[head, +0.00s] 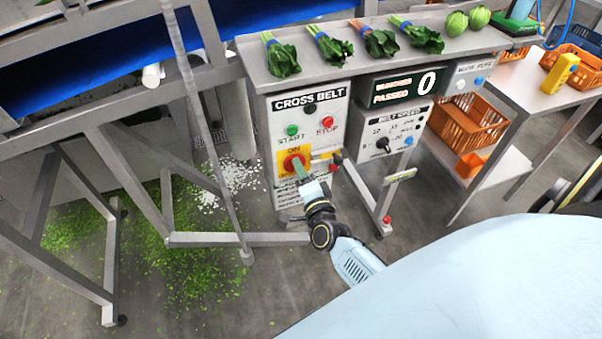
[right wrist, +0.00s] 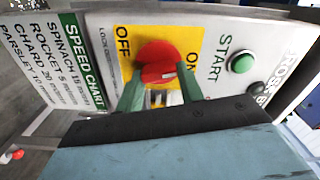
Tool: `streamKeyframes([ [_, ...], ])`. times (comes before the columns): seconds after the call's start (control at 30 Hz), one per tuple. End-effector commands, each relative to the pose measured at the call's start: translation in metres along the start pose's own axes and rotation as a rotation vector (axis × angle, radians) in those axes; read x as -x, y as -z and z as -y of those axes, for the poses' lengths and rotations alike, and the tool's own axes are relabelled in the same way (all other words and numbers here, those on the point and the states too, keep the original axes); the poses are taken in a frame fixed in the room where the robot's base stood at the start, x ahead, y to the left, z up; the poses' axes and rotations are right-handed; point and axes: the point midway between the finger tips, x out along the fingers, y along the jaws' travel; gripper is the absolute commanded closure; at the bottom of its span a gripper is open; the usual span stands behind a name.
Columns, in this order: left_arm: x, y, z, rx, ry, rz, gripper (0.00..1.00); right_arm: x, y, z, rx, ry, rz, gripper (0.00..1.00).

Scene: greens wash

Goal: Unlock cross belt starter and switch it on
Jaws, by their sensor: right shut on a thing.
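The cross belt starter box (head: 308,106) has a yellow plate marked ON and OFF with a red rotary switch (head: 293,161). In the right wrist view the red switch (right wrist: 158,62) sits between OFF and ON; its exact pointer position is hard to tell. My right gripper (head: 300,172) is at the switch, its green fingers (right wrist: 160,85) closed on the red knob from both sides. A small brass-coloured piece (head: 325,155) shows right of the plate; I cannot tell whether it is a lock. The green START button (head: 292,130) and red STOP button (head: 327,122) are uncovered. My left gripper is out of view.
A belt speed box (head: 390,138) and a bunches counter (head: 403,87) showing 0 stand right of the starter. Leafy bunches (head: 380,43) lie on the ledge above. A metal frame leg (head: 205,130) stands left. Green scraps (head: 190,245) litter the floor.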

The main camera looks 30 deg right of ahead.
Motion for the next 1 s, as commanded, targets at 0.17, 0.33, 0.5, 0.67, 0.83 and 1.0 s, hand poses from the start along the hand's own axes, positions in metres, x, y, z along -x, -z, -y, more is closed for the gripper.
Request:
streamKeyframes([
  [0.17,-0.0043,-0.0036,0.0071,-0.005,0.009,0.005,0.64,0.0004,-0.0002,-0.0017,-0.121,0.000,0.001,0.86],
  [0.33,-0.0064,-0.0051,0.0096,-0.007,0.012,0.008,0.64,0.0005,-0.0004,-0.0018,-0.202,-0.001,0.001,0.86],
  [0.5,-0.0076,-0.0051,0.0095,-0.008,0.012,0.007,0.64,0.0005,-0.0004,-0.0020,-0.249,-0.001,0.001,0.86],
  [0.67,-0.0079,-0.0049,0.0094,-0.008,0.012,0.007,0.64,0.0006,-0.0004,-0.0020,-0.266,-0.002,0.001,0.86],
  [0.83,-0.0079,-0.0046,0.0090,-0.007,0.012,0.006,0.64,0.0006,-0.0005,-0.0020,-0.271,-0.002,0.001,0.85],
  [1.0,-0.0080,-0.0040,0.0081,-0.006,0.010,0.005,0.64,0.0005,-0.0005,-0.0020,-0.271,-0.002,0.001,0.85],
])
